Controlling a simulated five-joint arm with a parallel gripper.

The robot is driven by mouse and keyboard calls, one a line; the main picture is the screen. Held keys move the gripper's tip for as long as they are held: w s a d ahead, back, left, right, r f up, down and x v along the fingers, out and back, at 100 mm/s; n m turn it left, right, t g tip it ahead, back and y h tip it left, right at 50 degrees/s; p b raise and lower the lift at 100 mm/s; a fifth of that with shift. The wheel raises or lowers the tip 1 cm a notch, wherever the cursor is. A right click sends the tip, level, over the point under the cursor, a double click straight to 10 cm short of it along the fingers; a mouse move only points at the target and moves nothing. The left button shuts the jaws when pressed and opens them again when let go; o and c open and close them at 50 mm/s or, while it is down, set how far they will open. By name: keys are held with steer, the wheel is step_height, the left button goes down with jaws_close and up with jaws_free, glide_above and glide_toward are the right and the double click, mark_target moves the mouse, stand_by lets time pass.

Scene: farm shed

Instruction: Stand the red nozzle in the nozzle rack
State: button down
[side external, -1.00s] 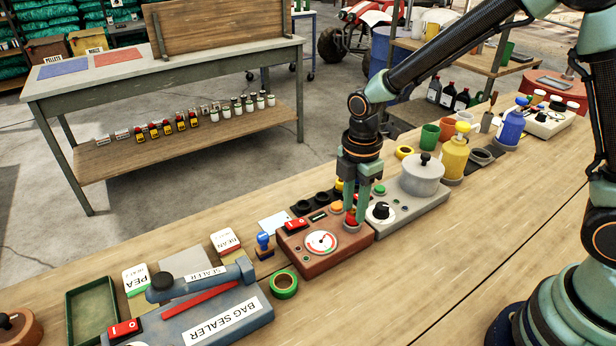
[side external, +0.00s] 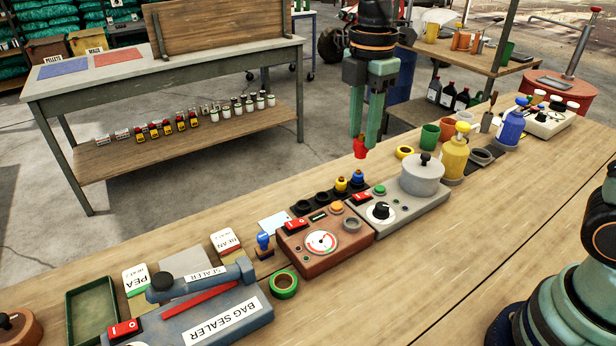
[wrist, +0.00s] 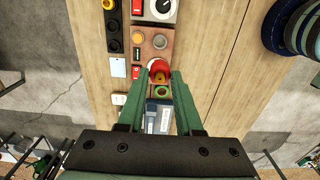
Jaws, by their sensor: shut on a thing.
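The red nozzle (side external: 360,149) hangs from the fingertips of my gripper (side external: 363,138), high above the bench. In the wrist view the nozzle (wrist: 159,69) sits between the two green fingers (wrist: 160,77), which are shut on it. The nozzle rack (side external: 313,203) is a black strip on the bench behind the brown gauge box. A yellow nozzle (side external: 341,185) and a blue nozzle (side external: 357,177) stand at its right end; its two left wells look empty. The rack also shows at the upper left of the wrist view (wrist: 113,36).
The brown gauge box (side external: 330,258) has an empty grey socket (side external: 352,225). A grey box with a pot (side external: 422,175) and a yellow bottle (side external: 455,155) stand to its right. A bag sealer (side external: 215,310) and green tape (side external: 283,284) lie to its left. The front bench is clear.

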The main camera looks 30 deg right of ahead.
step_height(320, 180, up, 2)
steer(key=shift+r, duration=0.15)
steer(key=shift+w+r, duration=0.15)
steer(key=shift+w, duration=0.05)
steer(key=w+a+f, duration=0.3)
steer(key=w+f, duration=1)
steer(key=f, duration=0.2)
steer(key=shift+a+f, duration=0.1)
steer(key=shift+f, duration=3.8)
steer(key=shift+f, duration=0.3)
jaws_free()
step_height(320, 180, up, 8)
